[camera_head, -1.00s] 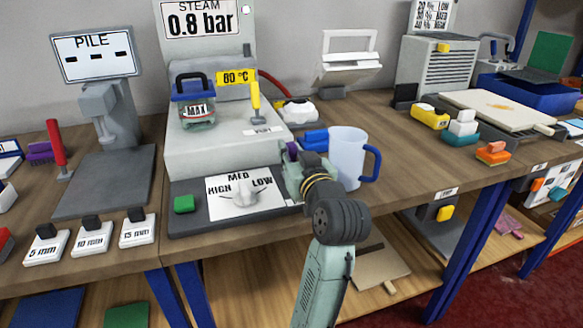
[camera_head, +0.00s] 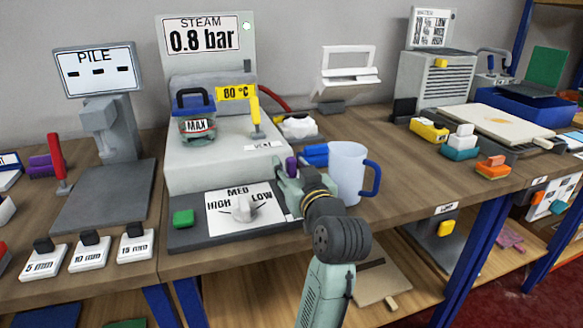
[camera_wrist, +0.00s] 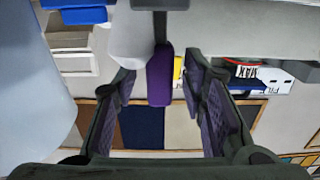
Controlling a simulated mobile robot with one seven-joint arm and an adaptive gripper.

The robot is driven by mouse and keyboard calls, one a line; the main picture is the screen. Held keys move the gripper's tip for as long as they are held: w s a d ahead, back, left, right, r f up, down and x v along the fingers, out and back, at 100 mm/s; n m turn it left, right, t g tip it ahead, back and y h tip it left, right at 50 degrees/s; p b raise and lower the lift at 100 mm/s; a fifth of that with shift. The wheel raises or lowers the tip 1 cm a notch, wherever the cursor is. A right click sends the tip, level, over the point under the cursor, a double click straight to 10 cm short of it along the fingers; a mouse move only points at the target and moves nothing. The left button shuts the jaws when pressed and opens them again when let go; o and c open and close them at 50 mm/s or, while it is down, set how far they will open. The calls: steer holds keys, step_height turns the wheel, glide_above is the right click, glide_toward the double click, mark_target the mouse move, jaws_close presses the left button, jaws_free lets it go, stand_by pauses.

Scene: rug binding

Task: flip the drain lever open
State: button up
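A purple handle (camera_head: 291,166), which looks like the drain lever, sits at the right side of the steam unit (camera_head: 225,160). In the wrist view the purple handle (camera_wrist: 160,75) hangs upright in the picture between my fingers, near a pale rounded part (camera_wrist: 132,40). My gripper (camera_head: 283,172) is at the unit's front right, beside the mug. Its fingers (camera_wrist: 160,88) are apart, with gaps on both sides of the handle. The lever's base and pivot are partly hidden.
A pale blue mug (camera_head: 347,172) stands close on the right of my gripper. The HIGH/MED/LOW dial (camera_head: 243,208) and a green button (camera_head: 183,218) are to the left. A yellow-handled lever (camera_head: 256,115) and a MAX jar (camera_head: 197,122) are on the unit.

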steer(key=v, duration=0.7)
steer(key=shift+s+d, duration=0.1)
steer(key=shift+s, duration=0.1)
